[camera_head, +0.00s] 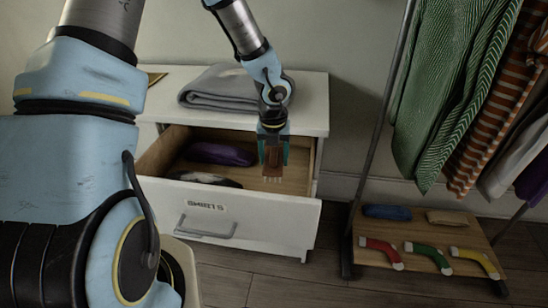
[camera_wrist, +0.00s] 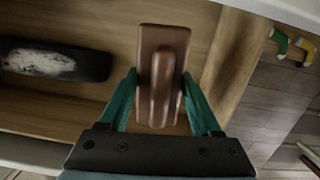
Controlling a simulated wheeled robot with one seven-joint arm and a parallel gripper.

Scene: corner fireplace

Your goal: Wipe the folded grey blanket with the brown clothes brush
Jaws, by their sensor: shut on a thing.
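The brown clothes brush (camera_wrist: 161,50) is between the teal fingers of my gripper (camera_wrist: 160,100) in the wrist view, its raised wooden handle facing the camera. In the head view the brush (camera_head: 273,160) hangs below my gripper (camera_head: 273,146) over the right part of the open drawer, with pale bristle ends at its lower edge. My gripper is shut on it. The folded grey blanket (camera_head: 215,88) lies on the white dresser top, behind and left of my gripper. My arm hides part of the blanket's right end.
The open drawer (camera_head: 207,208), labelled "SHIRTS", holds a purple folded cloth (camera_head: 220,153) and a black item with a white patch (camera_wrist: 55,61). A clothes rack (camera_head: 378,135) with hanging garments stands right, several coloured socks on its low shelf (camera_head: 400,225).

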